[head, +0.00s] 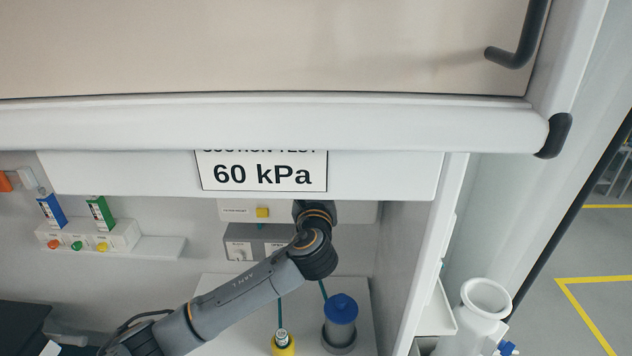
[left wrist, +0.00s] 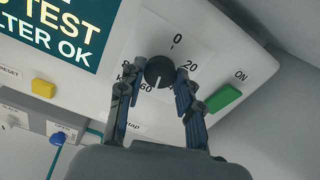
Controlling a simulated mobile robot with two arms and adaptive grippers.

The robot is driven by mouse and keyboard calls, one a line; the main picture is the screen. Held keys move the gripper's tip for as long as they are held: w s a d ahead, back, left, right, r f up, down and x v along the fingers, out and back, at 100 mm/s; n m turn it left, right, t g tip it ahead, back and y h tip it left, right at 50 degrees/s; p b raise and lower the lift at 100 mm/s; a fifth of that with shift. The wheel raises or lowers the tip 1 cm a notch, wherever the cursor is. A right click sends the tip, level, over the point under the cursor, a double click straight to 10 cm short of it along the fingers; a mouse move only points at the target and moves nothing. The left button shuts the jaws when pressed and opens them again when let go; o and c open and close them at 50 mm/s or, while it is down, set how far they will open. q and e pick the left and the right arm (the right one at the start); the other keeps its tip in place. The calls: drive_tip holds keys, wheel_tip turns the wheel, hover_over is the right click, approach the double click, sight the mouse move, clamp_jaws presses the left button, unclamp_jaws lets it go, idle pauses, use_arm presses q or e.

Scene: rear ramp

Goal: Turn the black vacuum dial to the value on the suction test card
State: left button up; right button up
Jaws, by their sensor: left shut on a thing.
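The suction test card (head: 263,172) hangs below the white cabinet edge in the head view and reads 60 kPa; its top line is partly cut off. The black vacuum dial (left wrist: 159,71) is on a white scale plate in the left wrist view. 0 is above it, 20 to the right and 60 at the lower left; the other numbers are partly hidden. A small white mark at the dial's lower edge points down, close to the 60. My left gripper (left wrist: 156,82) is shut on the dial, one finger on each side. The head view hides its fingers. My right gripper is not in view.
A green ON button (left wrist: 224,98) is close to the right finger. A yellow button (left wrist: 43,88) sits left on the panel. A blue-lidded canister (head: 341,312) and a yellow-capped bottle (head: 283,344) stand below my left arm. The cabinet edge (head: 270,125) overhangs the panel.

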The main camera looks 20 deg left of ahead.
use_arm(q)
drive_tip(key=shift+f+m, duration=0.1)
drive_tip(key=shift+m, duration=1)
drive_tip(key=o, duration=1.2)
drive_tip(key=shift+c, duration=0.2)
drive_tip(key=v, duration=1.2)
